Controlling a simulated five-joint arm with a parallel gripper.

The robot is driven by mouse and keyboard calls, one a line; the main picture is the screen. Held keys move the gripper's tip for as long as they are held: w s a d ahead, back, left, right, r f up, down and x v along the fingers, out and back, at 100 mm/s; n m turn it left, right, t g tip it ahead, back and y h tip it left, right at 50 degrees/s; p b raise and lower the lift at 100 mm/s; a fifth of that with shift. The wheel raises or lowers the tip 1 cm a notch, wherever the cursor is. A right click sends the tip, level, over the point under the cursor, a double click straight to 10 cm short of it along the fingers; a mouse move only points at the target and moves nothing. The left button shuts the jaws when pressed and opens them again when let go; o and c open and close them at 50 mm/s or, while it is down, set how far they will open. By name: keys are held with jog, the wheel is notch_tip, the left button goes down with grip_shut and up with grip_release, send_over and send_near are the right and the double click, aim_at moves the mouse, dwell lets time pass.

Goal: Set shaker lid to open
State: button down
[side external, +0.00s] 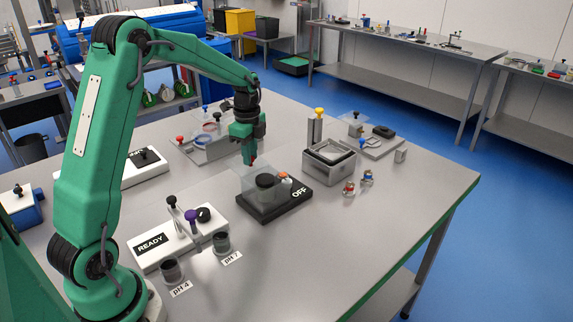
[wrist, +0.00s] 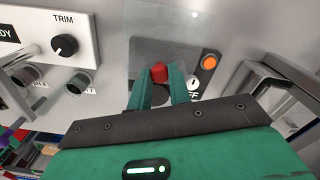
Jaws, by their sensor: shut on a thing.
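The shaker (side external: 270,212) is a black base marked OFF, with a dark round platform (side external: 265,182) and an orange button (side external: 285,177) on it. A clear lid (side external: 246,184) stands over the platform; I cannot tell if it is fully down or partly lifted. My gripper (side external: 251,158) is above the lid. Its fingers are shut on a small red knob, and the knob's red tip (wrist: 159,71) shows between the green fingertips in the wrist view. The orange button also shows there (wrist: 209,62). My fingers and palm hide much of the shaker in that view.
A metal bath (side external: 329,163) is to the right, near small red and blue-topped pieces (side external: 349,188). The front right table is clear.

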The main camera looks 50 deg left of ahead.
jog(key=shift+a, duration=1.05)
jog(key=shift+r, duration=0.1)
jog(key=c, duration=1.3)
grip_release()
jog(key=shift+r, duration=0.15)
notch_tip(320, 180, up, 8)
jog(key=shift+f, duration=0.25)
